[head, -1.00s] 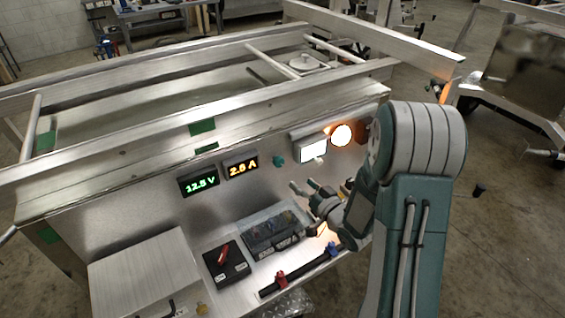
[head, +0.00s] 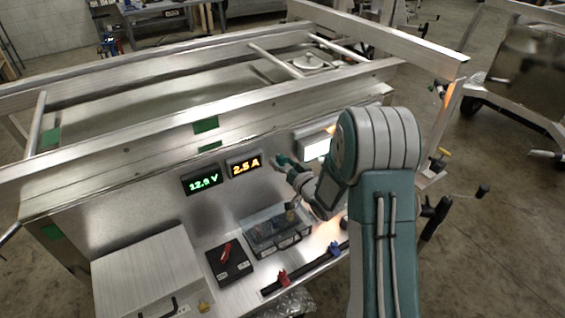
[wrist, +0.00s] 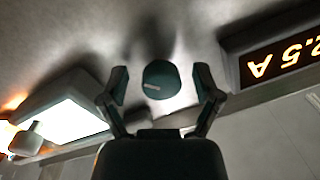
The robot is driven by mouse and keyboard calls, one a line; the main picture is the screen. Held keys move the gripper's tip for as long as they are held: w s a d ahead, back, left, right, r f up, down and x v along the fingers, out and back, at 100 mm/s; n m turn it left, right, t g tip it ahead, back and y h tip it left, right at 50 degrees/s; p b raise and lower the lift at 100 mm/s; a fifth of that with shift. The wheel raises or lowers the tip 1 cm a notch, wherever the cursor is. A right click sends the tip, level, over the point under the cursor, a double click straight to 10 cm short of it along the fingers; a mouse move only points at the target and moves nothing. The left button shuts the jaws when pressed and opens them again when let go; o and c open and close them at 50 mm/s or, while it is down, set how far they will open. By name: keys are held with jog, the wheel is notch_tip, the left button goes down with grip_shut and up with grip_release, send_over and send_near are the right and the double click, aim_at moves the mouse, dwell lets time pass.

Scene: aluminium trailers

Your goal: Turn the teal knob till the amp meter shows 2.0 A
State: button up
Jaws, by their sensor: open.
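The teal knob (wrist: 161,80) shows in the wrist view on the metal panel, with a small pale mark on its face. My gripper (wrist: 161,82) is open, one finger on each side of the knob, with visible gaps between. In the head view my gripper (head: 283,163) is at the panel, and it mostly covers the knob. The amp meter (head: 245,166) reads 2.5 A in orange digits. It shows upside down and partly cut off in the wrist view (wrist: 275,55).
A green volt meter (head: 202,181) reads about 12.9 V, left of the amp meter. A lit white lamp (head: 316,149) is right of the gripper. Below are a clear-lidded box (head: 275,232), a black box with a red switch (head: 229,262) and a bar with red and blue clamps (head: 310,268).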

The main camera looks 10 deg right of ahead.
grip_shut()
jog(key=shift+n, duration=0.3)
jog(key=n, duration=0.3)
jog(key=shift+d+n+h, duration=0.1)
jog(key=shift+n+h, duration=0.3)
jog(key=shift+n, duration=2)
grip_release()
